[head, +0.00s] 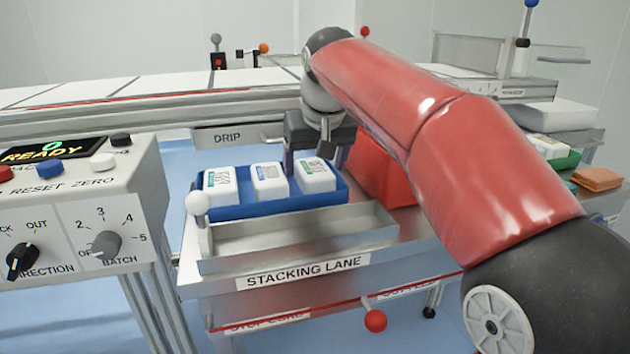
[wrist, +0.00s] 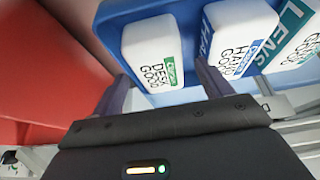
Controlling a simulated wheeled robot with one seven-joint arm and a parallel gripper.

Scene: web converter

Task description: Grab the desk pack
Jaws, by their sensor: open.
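The desk pack (wrist: 152,55) is a white block with a green label reading DESK. In the head view, the desk pack (head: 316,178) is the rightmost of three packs in a blue tray (head: 285,206). My gripper (head: 306,154) is open and empty, pointing down over the right part of the tray by the desk pack. In the wrist view, the fingertips of my gripper (wrist: 162,80) appear on either side of the desk pack's near end. I cannot tell whether they touch it. The hand pack (head: 269,182) is in the middle and the lens pack (head: 220,186) on the left.
An empty metal trough (head: 300,238) marked STACKING LANE lies in front of the tray. A red bin (head: 382,172) stands right of the tray. A white-knobbed lever (head: 198,203) rises at the trough's left. The DRIP bar (head: 235,136) and conveyor run behind.

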